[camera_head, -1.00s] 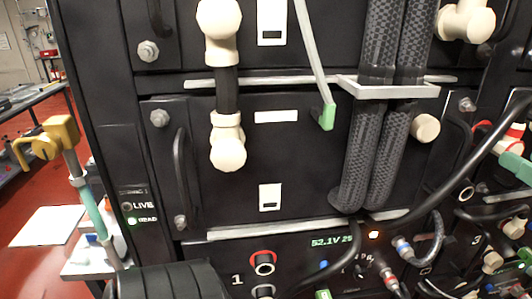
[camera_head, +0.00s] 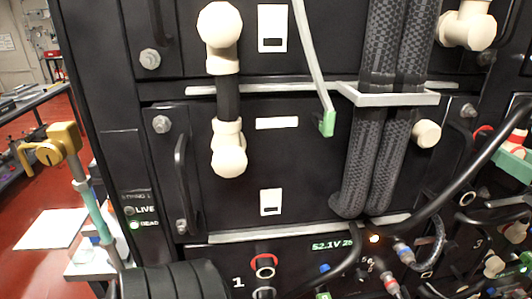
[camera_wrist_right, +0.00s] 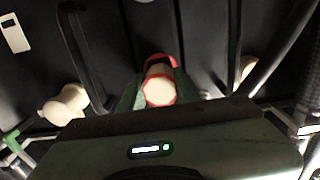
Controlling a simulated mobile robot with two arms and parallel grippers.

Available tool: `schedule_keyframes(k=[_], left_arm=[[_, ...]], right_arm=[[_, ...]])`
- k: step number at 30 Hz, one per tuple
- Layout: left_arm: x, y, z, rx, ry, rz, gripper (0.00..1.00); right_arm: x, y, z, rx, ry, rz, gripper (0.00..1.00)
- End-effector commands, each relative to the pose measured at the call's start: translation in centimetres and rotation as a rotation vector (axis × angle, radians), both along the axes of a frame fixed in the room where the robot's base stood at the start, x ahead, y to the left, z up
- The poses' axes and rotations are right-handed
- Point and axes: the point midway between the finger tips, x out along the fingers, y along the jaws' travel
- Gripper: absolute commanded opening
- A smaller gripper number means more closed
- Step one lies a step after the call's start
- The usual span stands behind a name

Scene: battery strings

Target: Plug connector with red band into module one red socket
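The connector with the red band (camera_wrist_right: 159,88) is cream coloured and sits between the green fingers of my right gripper (camera_wrist_right: 157,92), which appears shut on it. In the head view the right gripper (camera_head: 514,160) is at the right edge, partly cut off, well to the right of module one. The module one red socket (camera_head: 264,261) is a red-ringed round port low on the black rack, beside the printed "1". It appears empty, and the connector is apart from it. My left gripper is not in view.
A black socket (camera_head: 264,293) sits just below the red one. A thick black cable (camera_head: 452,192) crosses the lower right of the rack. Corrugated black hoses (camera_head: 370,160) hang above. A yellow-headed tool (camera_head: 62,143) stands at the left.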

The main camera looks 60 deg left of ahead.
Motion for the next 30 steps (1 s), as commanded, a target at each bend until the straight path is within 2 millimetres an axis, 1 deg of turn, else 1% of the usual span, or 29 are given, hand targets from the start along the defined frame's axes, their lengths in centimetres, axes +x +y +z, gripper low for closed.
schedule_keyframes(k=[8,30], left_arm=[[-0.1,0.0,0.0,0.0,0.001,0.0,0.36],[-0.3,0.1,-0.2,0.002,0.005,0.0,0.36]], right_arm=[[-0.1,-0.3,0.1,0.002,-0.001,0.0,0.0],[-0.7,-2.0,0.0,0.001,0.0,0.0,0.0]])
